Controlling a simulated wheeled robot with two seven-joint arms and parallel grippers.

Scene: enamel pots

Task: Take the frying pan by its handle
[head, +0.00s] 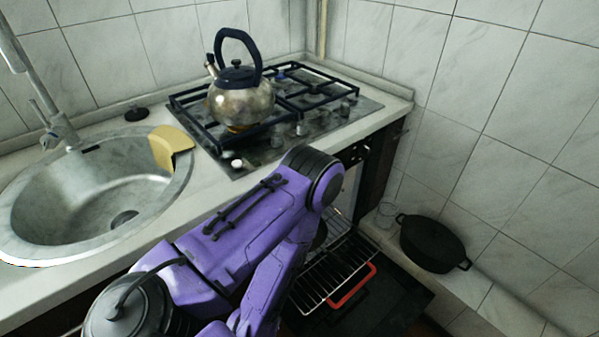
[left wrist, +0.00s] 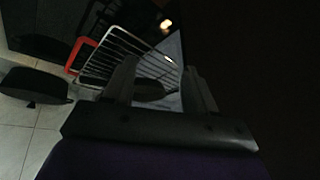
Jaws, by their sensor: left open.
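A dark rounded thing, perhaps the frying pan, shows in the left wrist view (left wrist: 150,90) behind and between the fingers, by the wire rack (left wrist: 130,52). It is too dark to make out a handle. My left gripper (left wrist: 161,82) is open, its two fingers apart with nothing visibly held between them. In the head view my purple arm reaches down towards the oven and hides its own gripper. A dark shape (head: 320,235) shows beside the arm over the rack (head: 335,270), only partly visible. My right gripper is not in view.
A black two-handled pot (head: 433,244) and a glass (head: 385,214) stand on the ledge at right. A kettle (head: 240,100) stands on the hob (head: 345,108). The sink (head: 60,210) is at left.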

